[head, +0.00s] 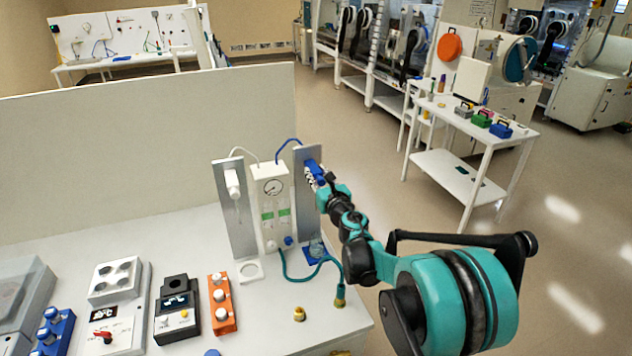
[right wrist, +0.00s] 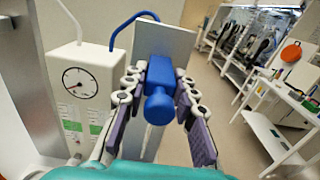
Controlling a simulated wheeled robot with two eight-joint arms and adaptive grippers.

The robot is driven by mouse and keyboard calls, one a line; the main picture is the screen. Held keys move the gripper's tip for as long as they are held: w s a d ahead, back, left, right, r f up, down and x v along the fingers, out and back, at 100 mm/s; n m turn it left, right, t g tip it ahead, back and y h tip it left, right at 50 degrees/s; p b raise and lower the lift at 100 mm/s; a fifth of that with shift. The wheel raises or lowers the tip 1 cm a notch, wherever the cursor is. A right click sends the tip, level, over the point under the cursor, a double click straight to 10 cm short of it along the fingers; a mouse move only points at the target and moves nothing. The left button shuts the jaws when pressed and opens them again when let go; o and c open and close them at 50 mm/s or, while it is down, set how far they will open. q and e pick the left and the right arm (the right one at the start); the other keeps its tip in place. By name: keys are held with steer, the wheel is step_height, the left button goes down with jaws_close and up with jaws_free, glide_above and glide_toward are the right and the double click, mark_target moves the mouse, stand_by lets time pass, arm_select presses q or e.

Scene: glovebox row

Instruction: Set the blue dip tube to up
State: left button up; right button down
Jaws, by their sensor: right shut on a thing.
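The blue dip tube (head: 311,165) is on the right grey upright plate (head: 306,210), near its top, with a blue hose running to it. In the right wrist view the blue head of the dip tube (right wrist: 159,100) sits between my fingers. My right gripper (head: 318,176) is shut on it; in the right wrist view the fingers (right wrist: 160,82) touch it from both sides. A clear jar (head: 317,246) on a blue base stands below it. The lower part of the tube is largely hidden by my gripper. My left gripper is not in view.
A white dip tube (head: 232,183) hangs on the left plate. A gauge panel (head: 272,188) stands between the plates. A teal hose (head: 297,279) lies in front. An orange block (head: 221,303) and a black device (head: 177,308) stand at the left. A partition (head: 150,140) rises behind.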

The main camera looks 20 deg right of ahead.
steer(key=shift+r+p, duration=0.3)
steer(key=shift+r, duration=0.55)
steer(key=shift+w+r, duration=0.1)
steer(key=c, duration=1.4)
jaws_free()
steer(key=shift+s, duration=0.25)
steer(key=s, duration=1.1)
steer(key=shift+s+d, duration=0.2)
steer(key=shift+s, duration=0.2)
